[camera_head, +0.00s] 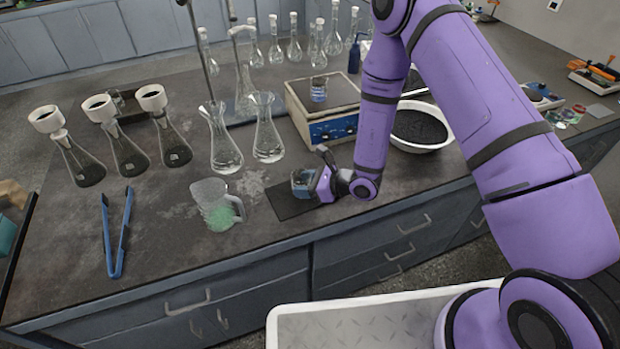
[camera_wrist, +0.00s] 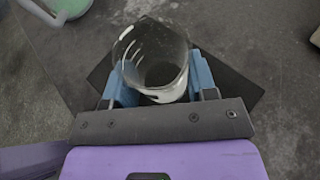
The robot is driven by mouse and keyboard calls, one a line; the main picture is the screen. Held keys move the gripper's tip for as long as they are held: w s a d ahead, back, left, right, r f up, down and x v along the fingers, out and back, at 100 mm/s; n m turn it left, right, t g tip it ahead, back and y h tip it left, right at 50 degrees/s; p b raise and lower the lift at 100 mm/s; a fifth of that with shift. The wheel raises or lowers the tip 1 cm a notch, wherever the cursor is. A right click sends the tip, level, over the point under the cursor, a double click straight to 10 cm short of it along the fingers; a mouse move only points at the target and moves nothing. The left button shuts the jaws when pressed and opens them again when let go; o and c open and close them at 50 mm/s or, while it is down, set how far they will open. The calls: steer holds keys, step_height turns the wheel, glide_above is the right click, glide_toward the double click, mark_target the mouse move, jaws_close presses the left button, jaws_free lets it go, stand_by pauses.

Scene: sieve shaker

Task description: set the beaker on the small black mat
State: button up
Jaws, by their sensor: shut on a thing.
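A small clear glass beaker with white markings shows in the wrist view (camera_wrist: 155,55), upright between the blue fingers of my gripper (camera_wrist: 160,85). In the head view the beaker (camera_head: 303,180) is partly hidden by my gripper (camera_head: 312,184), which is shut on it. The small black mat (camera_head: 285,205) lies flat on the bench below my gripper, and the beaker is over it. In the wrist view the mat (camera_wrist: 236,88) extends to both sides of the beaker. I cannot tell whether the beaker's base touches the mat.
A jug of green material (camera_head: 216,206) stands just left of the mat. A white bowl of dark grains (camera_head: 420,130) is right. Blue tongs (camera_head: 116,235) lie far left.

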steer(key=shift+f, duration=0.1)
steer(key=o, duration=1)
steer(key=shift+c, duration=0.2)
steer(key=v, duration=1.2)
steer(key=s+r+n+g, duration=0.3)
steer(key=r+n, duration=0.3)
steer(key=r, duration=0.6)
steer(key=s+r+n+g, duration=0.3)
steer(key=r+n, duration=0.3)
steer(key=r, duration=0.6)
steer(key=s+d+r+n+t+h, duration=0.6)
steer(key=s+d+r+n+h, duration=0.4)
steer(key=s+d+r, duration=0.6)
step_height(320, 180, up, 3)
steer(key=shift+s+d+f+n+h, duration=0.2)
steer(key=shift+s+n+h, duration=0.25)
steer(key=shift+h, duration=0.65)
